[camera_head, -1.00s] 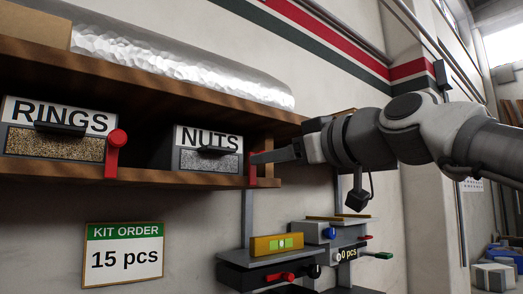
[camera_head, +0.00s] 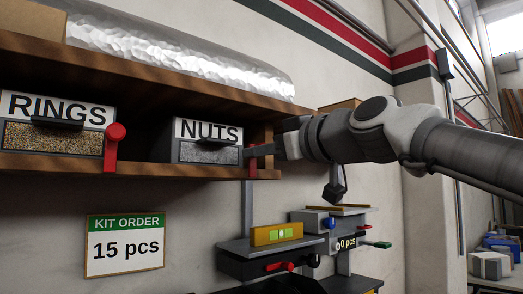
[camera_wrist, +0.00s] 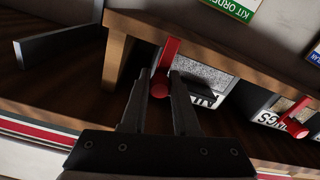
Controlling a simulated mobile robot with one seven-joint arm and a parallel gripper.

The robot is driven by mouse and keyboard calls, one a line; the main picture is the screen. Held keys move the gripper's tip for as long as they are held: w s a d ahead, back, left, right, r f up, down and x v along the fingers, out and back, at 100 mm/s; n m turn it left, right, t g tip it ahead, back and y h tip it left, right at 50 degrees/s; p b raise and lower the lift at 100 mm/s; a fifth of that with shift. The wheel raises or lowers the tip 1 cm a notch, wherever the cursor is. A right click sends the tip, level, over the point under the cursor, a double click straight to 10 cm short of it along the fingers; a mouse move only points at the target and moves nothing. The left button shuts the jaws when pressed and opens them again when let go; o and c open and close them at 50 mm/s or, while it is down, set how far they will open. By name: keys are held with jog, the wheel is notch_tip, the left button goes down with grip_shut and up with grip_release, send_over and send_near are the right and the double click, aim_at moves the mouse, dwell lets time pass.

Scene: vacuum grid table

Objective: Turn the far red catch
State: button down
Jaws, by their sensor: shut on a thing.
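The far red catch (camera_head: 252,168) is on the shelf front at the right side of the NUTS box (camera_head: 208,155). Its lower arm hangs down, and my gripper hides its upper part in the head view. In the wrist view the catch (camera_wrist: 169,56) and its round knob lie between my fingertips. My gripper (camera_head: 250,152) is shut on it, with one finger on each side (camera_wrist: 160,78). The NUTS box is in its bay, partly hidden behind the right finger in the wrist view.
The RINGS box (camera_head: 55,125) with its own red catch (camera_head: 111,150) stands to the left. A wooden post (camera_wrist: 116,62) is close beside my fingers. Below are a kit order sign (camera_head: 125,245) and a bench with a yellow level (camera_head: 276,234).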

aim_at(266, 175)
dwell(0.4)
jog(key=shift+w+d+f+m+b, duration=0.4)
jog(key=shift+d+f+m, duration=0.25)
jog(key=shift+m, duration=2.35)
jog(key=shift+w+d+f+m+b, duration=0.45)
jog(key=shift+f+m, duration=0.35)
jog(key=shift+m, duration=2.2)
jog(key=shift+w+d+f+m+b, duration=0.35)
jog(key=shift+d+f+m, duration=0.3)
jog(key=shift+m, duration=2.35)
jog(key=shift+a+f, duration=0.1)
jog(key=c, duration=0.7)
grip_release()
jog(key=shift+s, duration=0.1)
jog(key=shift+o, duration=0.2)
jog(key=b+v, duration=0.3)
jog(key=v, duration=1.4)
jog(key=shift+s, duration=0.2)
